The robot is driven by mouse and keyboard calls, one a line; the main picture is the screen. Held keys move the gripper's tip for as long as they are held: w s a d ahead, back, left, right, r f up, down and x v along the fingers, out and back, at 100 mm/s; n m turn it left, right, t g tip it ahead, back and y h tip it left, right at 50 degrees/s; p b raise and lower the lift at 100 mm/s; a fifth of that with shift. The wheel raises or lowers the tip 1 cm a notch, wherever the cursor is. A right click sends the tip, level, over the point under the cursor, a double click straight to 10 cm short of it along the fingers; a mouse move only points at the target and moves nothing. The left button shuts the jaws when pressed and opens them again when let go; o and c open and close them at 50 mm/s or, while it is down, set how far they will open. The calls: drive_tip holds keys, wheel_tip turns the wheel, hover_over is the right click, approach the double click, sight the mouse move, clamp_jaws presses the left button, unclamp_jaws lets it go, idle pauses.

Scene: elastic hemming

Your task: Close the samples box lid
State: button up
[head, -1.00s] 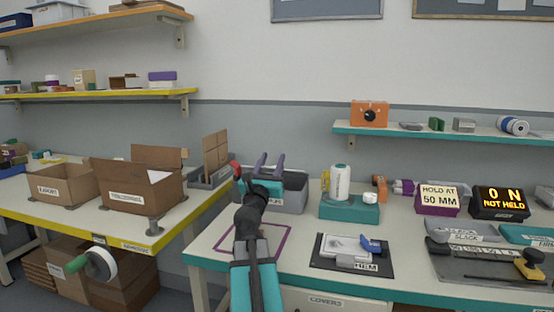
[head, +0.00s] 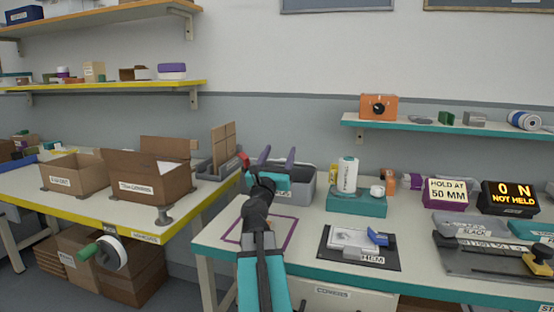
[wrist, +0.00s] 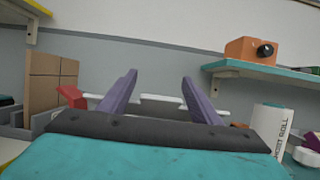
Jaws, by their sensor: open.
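Two open cardboard boxes stand on the yellow-edged table at left in the head view: a smaller left box (head: 72,177) and a larger right box (head: 135,182) with a raised back flap. Their labels are too small to read surely, so I cannot tell which is the samples box. My gripper (head: 277,160) is open and empty, to the right of both boxes, in front of a grey bin (head: 302,188). In the wrist view its two purple fingers (wrist: 160,82) point up, spread apart.
Upright brown cardboard pieces (head: 223,145) in a grey holder stand between the boxes and my gripper. A teal-edged bench (head: 310,240) holds a purple outline, a dark mat (head: 360,248) and a white cylinder (head: 348,173). Shelves hang above.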

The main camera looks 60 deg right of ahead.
drive_tip(key=shift+s, duration=0.1)
drive_tip(key=shift+v, duration=1.5)
drive_tip(key=b+v, duration=0.3)
drive_tip(key=b, duration=0.3)
drive_tip(key=shift+f, duration=0.2)
drive_tip(key=shift+a+b, duration=0.15)
drive_tip(key=shift+b, duration=0.45)
drive_tip(key=b+v, duration=0.7)
drive_tip(key=b, duration=0.6)
drive_tip(key=shift+a, duration=0.2)
